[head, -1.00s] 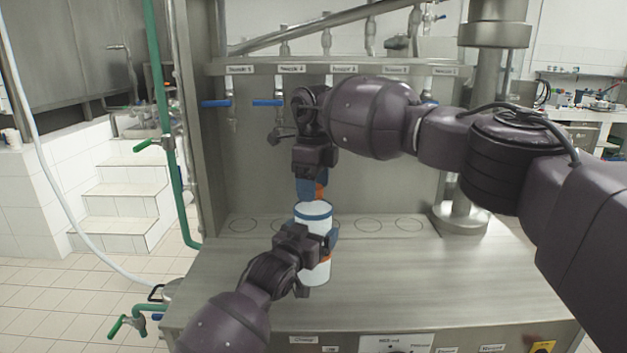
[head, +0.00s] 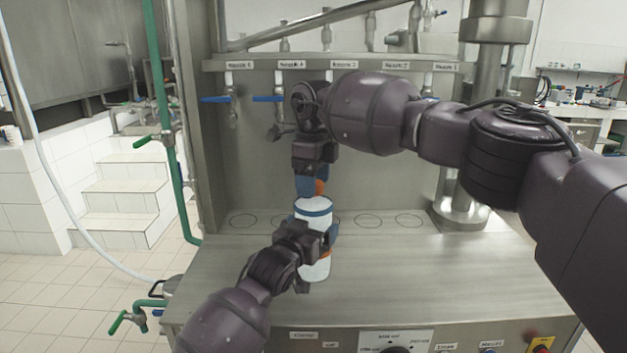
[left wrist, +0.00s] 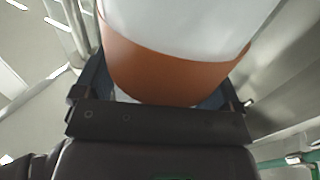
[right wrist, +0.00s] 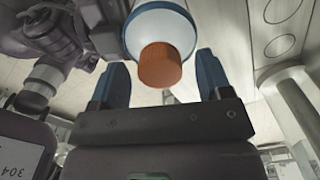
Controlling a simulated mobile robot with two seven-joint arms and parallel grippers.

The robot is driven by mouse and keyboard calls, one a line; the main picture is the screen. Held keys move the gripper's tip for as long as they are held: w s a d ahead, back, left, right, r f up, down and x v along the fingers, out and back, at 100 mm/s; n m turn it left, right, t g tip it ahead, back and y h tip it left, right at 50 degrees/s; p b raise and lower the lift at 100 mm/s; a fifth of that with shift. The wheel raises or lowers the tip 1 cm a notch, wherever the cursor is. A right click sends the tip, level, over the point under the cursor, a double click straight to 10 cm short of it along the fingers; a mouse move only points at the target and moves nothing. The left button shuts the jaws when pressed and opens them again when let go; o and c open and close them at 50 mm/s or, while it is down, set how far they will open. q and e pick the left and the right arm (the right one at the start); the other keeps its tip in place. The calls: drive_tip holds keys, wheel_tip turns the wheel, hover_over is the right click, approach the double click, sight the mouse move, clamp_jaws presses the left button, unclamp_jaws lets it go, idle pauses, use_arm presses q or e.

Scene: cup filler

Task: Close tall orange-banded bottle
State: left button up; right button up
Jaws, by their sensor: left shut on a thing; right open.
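The tall bottle (head: 315,271) is white with a blue ring near its top and an orange band low down; it stands roughly upright above the counter. My left gripper (head: 318,240) is shut around its side, and the orange band (left wrist: 160,70) fills the left wrist view just beyond the jaw. An orange cap (right wrist: 160,66) shows at the middle of the bottle's top in the right wrist view. My right gripper (right wrist: 160,80) is open above the bottle, one blue finger on each side of the cap. Whether the fingers touch the cap, or how tightly it sits, I cannot tell.
The steel counter (head: 430,280) is clear to the right, with drawn circles (head: 368,221) along its back. Nozzles with blue handles (head: 217,99) hang behind. A thick steel post (head: 459,211) stands at the back right. Green piping (head: 170,130) runs along the left.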

drive_tip(key=shift+r, duration=0.1)
wheel_tip(320, 180, up, 12)
idle(0.5)
use_arm(q)
drive_tip(key=o, duration=1.4)
drive_tip(key=p+v, duration=0.1)
drive_tip(key=v, duration=0.9)
drive_tip(key=shift+s+a, duration=0.15)
drive_tip(key=shift+s, duration=0.2)
use_arm(e)
drive_tip(key=shift+s+r, duration=0.15)
drive_tip(key=shift+r, duration=0.5)
